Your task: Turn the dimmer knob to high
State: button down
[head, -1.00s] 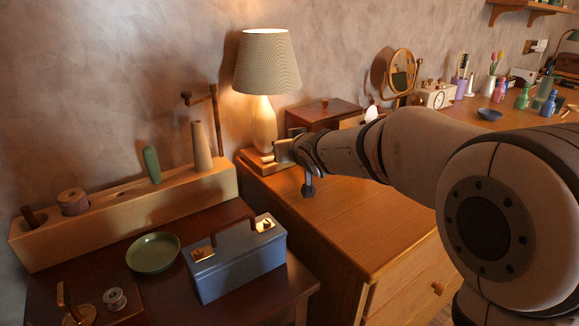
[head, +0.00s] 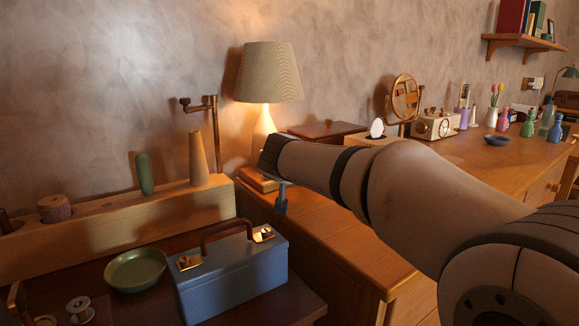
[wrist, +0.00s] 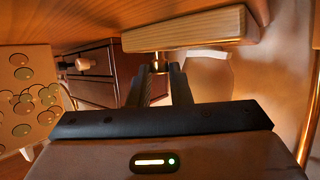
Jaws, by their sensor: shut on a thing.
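The table lamp (head: 270,72) has a ribbed cream shade, a pale body and a square wooden base (head: 250,182). It is lit and stands near the wall. In the wrist view the wooden base (wrist: 190,31) lies across the top. A small brass-coloured dimmer knob (wrist: 158,57) shows at its edge, mostly hidden by the fingers. My gripper (wrist: 159,68) is shut on the knob, its two dark fingers one on each side. The knob's setting cannot be read.
A blue box (head: 235,275) with a raised handle and a green bowl (head: 137,268) stand at front left. A wooden block (head: 110,220) with pegs and spools is behind them. A dark wooden box (head: 327,129) and a mirror (head: 404,97) stand beyond my arm.

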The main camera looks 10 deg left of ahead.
jog(key=m+h, duration=0.1)
jog(key=h, duration=0.1)
jog(key=a+m+h, duration=0.1)
jog(key=m+h, duration=0.1)
jog(key=shift+a+r+m+h, duration=0.1)
jog(key=shift+a+m+h, duration=0.05)
jog(key=shift+m+h, duration=0.9)
jog(key=shift+r+m+h, duration=0.15)
jog(key=shift+m+h, duration=0.1)
jog(key=c, duration=1.3)
grip_release()
jog(key=shift+f, duration=0.2)
